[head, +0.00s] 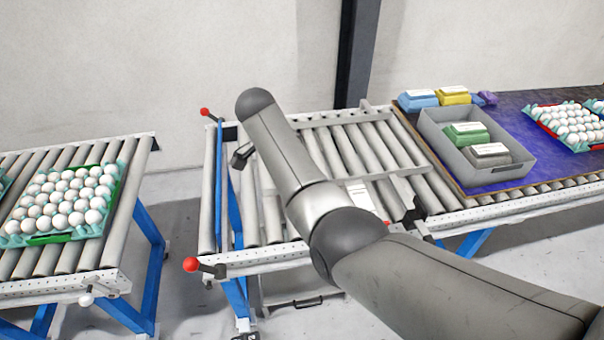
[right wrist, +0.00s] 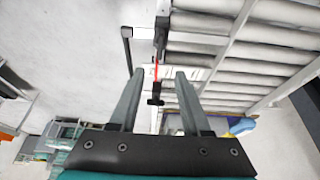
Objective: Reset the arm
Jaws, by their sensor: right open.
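My right arm (head: 285,150) comes in from the lower right of the head view and reaches bent over the middle roller conveyor. In the right wrist view my right gripper (right wrist: 156,76) is open, its two fingers apart with nothing held between them. Beyond the fingers are conveyor rollers, a red rod and a dark knob, and pale floor. My left gripper and left arm are not in view.
A tray of white eggs (head: 48,240) lies on the left conveyor (head: 120,235). The middle conveyor (head: 345,150) bears no egg trays. On the right, a grey bin (head: 496,176) holds packages, and another egg tray (head: 556,132) stands beyond it. Red-knobbed levers (head: 191,264) stick out.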

